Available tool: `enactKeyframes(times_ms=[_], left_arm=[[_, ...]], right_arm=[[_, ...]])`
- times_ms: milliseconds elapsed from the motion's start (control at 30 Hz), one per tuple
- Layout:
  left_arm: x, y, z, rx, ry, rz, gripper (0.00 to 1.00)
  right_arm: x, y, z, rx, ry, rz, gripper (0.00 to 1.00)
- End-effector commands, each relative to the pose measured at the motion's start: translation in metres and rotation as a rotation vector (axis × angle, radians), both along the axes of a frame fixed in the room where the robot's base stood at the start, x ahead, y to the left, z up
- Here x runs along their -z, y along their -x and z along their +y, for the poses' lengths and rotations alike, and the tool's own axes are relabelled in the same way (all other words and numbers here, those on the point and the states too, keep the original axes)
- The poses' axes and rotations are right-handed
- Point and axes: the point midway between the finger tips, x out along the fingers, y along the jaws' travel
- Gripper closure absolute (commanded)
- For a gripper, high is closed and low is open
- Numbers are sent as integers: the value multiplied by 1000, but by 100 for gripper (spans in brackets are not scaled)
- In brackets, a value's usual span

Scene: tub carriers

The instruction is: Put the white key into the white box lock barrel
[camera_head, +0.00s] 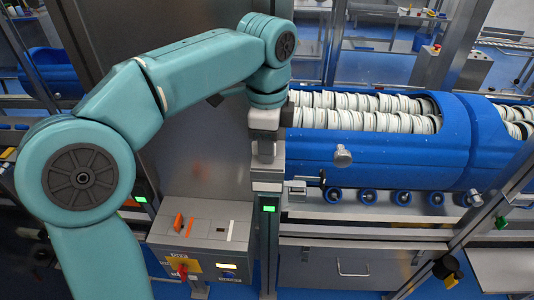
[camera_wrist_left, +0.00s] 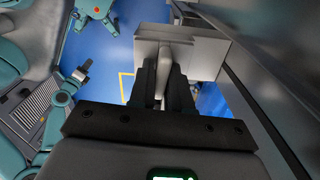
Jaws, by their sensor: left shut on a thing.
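My left gripper (camera_head: 266,152) points down over a pale box (camera_head: 267,180) on the post in the head view. In the left wrist view its dark fingers (camera_wrist_left: 162,88) are shut on a pale, narrow piece, which looks like the white key (camera_wrist_left: 160,84). The far end of the key lies against or over the pale box (camera_wrist_left: 200,57), which looks like the white box lock. The barrel opening is hidden, so I cannot tell whether the key tip is inside it. My right gripper does not show clearly.
A grey control box (camera_head: 203,237) with an orange piece (camera_head: 178,222) and a red knob (camera_head: 183,270) stands lower left of the post. A blue machine (camera_head: 390,160) with rows of white tubs (camera_head: 365,122) fills the right. A dark panel runs close beside the gripper in the wrist view.

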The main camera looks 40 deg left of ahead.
Motion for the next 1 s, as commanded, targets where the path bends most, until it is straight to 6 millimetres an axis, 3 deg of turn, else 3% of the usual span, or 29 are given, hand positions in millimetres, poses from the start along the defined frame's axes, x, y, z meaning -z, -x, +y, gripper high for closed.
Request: enactKeyframes(times_ms=[467,900,1000], left_arm=[[-8,2,0,-2,-4,4,100],[-86,2,-1,-2,-2,-2,100],[-97,2,-1,-1,-3,1,100]], right_arm=[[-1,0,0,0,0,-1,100],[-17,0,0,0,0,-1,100],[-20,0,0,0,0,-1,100]])
